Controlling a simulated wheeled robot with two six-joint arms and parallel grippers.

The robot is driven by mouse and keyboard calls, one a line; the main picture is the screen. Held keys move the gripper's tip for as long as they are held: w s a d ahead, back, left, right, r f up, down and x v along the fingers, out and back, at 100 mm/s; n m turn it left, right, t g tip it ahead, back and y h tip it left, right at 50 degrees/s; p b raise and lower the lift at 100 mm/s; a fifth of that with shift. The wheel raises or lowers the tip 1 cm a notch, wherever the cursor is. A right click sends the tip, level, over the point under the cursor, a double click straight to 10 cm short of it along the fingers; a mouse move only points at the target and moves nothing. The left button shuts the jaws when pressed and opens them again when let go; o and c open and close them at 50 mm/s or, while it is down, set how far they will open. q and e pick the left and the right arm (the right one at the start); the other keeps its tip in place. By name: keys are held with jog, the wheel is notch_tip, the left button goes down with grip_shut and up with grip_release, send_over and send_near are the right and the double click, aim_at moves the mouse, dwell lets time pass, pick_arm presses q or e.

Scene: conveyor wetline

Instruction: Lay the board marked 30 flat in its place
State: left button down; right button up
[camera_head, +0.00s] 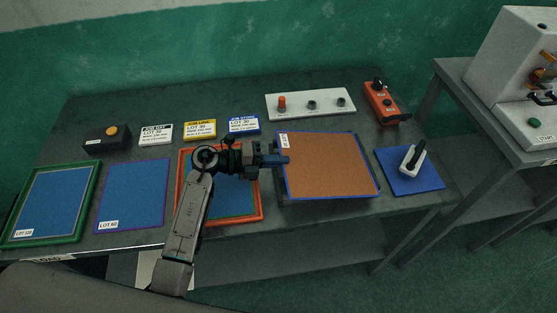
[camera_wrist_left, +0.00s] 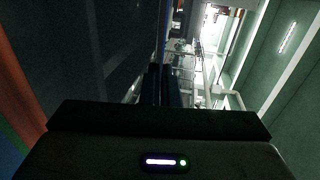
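My left gripper (camera_head: 283,160) is over this board's left edge, pointing right. A blue panel in an orange frame (camera_head: 262,205) is partly hidden under my left arm. My right gripper is not in view.
A blue panel in a green frame (camera_head: 90,203) and a purple-edged panel (camera_head: 135,185) lie at left. Several lot cards (camera_head: 200,129) stand behind. A white knob plate (camera_head: 310,103), an orange control box (camera_head: 381,101) and a blue pad (camera_head: 428,178) with a handled tool are at right.

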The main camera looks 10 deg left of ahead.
pick_arm(q)
jog(key=shift+f, duration=0.3)
jog(key=c, duration=1.7)
grip_release()
jog(key=shift+p+v, duration=0.45)
jog(key=shift+v, duration=2.3)
jog(key=o, duration=0.6)
jog(key=shift+c, duration=0.2)
